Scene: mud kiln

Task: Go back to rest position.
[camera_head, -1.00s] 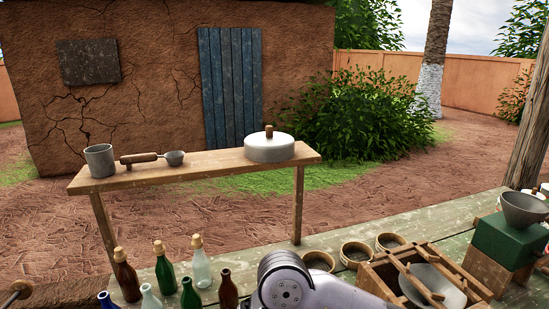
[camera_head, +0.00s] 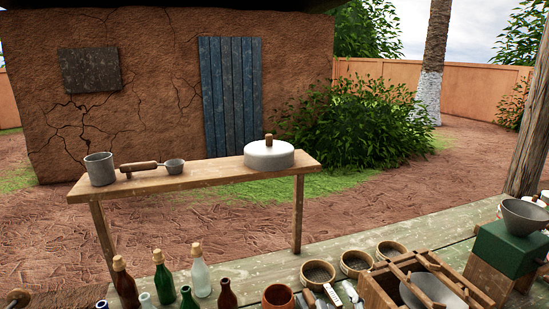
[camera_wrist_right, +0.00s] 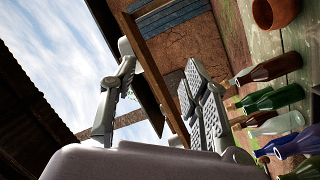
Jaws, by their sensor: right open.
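My right gripper (camera_wrist_right: 158,68) shows in the right wrist view, with its two grey fingers spread apart and nothing between them. Its fingers are in the air, tilted in that view, with sky and the mud building behind them. The row of bottles lies to the right of the fingers there, apart from them. In the head view I cannot make out either gripper. My left gripper is in neither view.
The green bench (camera_head: 455,237) holds several bottles (camera_head: 199,277), a clay pot (camera_head: 277,296), round sieves (camera_head: 318,271), a wooden box (camera_head: 379,290) and a green grinder (camera_head: 505,248).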

